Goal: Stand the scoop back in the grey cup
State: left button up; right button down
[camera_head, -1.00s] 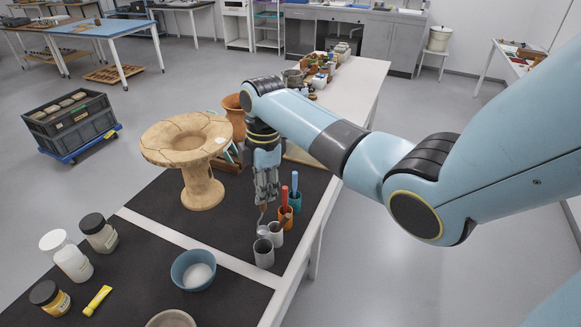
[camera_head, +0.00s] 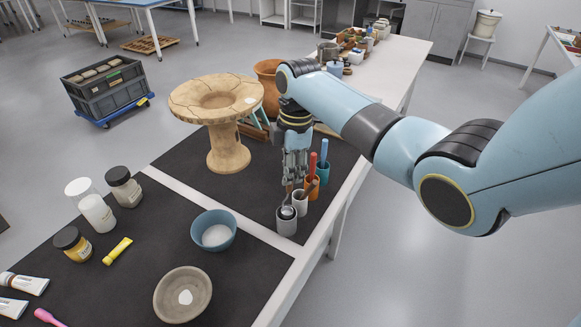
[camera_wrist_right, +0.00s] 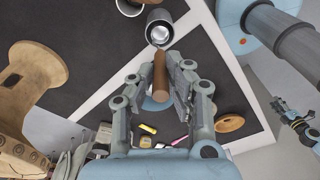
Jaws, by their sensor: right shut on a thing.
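The grey cup (camera_head: 287,226) stands upright at the right edge of the dark mat. It also shows at the top of the right wrist view (camera_wrist_right: 153,16). My right gripper (camera_head: 292,182) points down above the cup and is shut on the scoop's brown handle (camera_wrist_right: 160,76). The scoop's metal bowl (camera_head: 287,212) is low at the cup's mouth; I cannot tell how deep it sits. The handle is close to upright. A dark gripper, seemingly my left one (camera_wrist_right: 296,118), shows small at the right of the wrist view; its jaws are unclear.
A blue bowl (camera_head: 228,232) is to the left. A clay stand (camera_head: 229,150) is behind left. The table's right edge is close.

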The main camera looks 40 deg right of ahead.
jog(key=shift+f+b, duration=1.25)
jog(key=shift+f, duration=1)
jog(key=c, duration=1.2)
grip_release()
jog(key=r, duration=0.8)
jog(key=d+r, duration=0.1)
jog(key=r, duration=0.3)
jog(key=shift+f, duration=0.1)
